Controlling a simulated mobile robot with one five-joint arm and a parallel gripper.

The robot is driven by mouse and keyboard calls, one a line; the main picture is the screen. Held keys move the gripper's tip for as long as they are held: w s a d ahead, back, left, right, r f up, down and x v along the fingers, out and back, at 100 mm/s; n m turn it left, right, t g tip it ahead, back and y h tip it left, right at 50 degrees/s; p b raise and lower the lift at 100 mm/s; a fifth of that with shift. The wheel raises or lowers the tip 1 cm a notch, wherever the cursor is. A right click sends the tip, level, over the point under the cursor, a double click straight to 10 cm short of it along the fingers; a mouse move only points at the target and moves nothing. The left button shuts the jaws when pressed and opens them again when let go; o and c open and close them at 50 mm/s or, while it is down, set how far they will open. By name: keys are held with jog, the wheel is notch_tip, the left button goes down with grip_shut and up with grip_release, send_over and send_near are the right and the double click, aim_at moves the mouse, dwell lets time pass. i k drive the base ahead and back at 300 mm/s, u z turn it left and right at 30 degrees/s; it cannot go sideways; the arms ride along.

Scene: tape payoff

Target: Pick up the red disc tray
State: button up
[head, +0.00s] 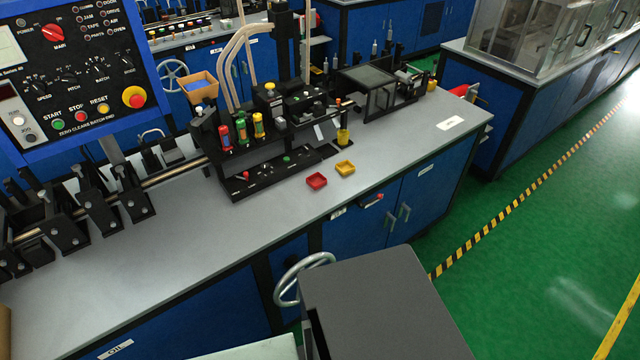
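The inside of the red tray is too small to make out clearly. My gripper does not show in the head view.
Behind the trays stands a black fixture (270,175) with coloured cylinders. A blue control panel (75,80) rises at left. The bench front has a handwheel (302,275). Bare bench top lies before and right of the trays. Green floor (520,260) is open at right.

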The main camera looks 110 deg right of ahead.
aim_at(317, 181)
jog(key=z, duration=4.1)
jog(key=k, duration=1.15)
jog(key=u, duration=0.2)
jog(key=i, duration=1)
jog(key=u, duration=0.05)
